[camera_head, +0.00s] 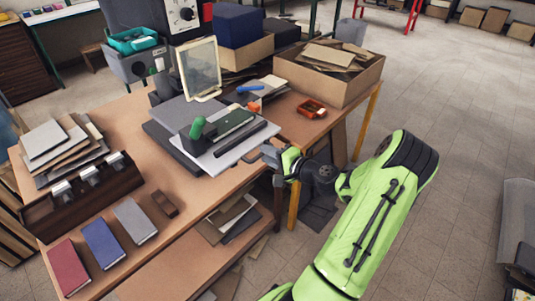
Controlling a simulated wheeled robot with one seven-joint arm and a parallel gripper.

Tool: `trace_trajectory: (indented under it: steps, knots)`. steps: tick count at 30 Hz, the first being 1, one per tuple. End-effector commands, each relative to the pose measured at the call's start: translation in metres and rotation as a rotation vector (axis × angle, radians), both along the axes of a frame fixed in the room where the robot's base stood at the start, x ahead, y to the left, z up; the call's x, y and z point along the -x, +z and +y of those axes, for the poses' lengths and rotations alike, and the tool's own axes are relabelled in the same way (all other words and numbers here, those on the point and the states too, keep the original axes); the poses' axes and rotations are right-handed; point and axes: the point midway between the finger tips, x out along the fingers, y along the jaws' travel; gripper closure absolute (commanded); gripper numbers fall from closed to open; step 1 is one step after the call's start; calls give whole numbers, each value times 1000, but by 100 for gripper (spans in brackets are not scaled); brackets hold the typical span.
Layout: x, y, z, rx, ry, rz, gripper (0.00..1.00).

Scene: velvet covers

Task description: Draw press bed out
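The press on the wooden bench has a pale flat bed (212,163) lying over darker grey plates (168,143). A green knob (196,128) and a dark green block (234,122) are on top of it. A long dark bar (240,143) runs along the bed's front right edge. My gripper (265,154) is at the bench's right edge, close to the right end of this bar. I cannot tell whether it touches the bar, and its fingers are too small to show open or shut.
A cardboard box (335,85) of board scraps and a red tray (312,108) stand right of the press. A framed clear panel (199,69) stands behind it. Red, blue and grey books (102,243) lie at the front left. The floor to the right is mostly clear.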

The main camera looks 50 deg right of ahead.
Motion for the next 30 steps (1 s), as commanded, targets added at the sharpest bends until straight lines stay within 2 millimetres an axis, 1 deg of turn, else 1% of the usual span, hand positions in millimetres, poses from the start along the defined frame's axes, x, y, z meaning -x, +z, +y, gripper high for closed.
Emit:
trace_trajectory:
  steps: [2,9,11,13,14,17,18,24,27,30]
  knots:
    - [-1,1,0,0,0,-2,61]
    - [-1,2,0,2,0,-5,61]
    - [2,3,0,1,-1,-5,61]
    - [11,5,-1,2,-4,-5,61]
    - [17,7,-2,2,-4,-4,61]
    - [43,12,-3,-1,-6,-3,61]
    - [55,16,-3,0,-7,-4,61]
    - [110,27,-4,0,-7,-3,61]
    - [132,32,-4,1,-6,-4,61]
    - [146,34,-5,1,-4,-3,61]
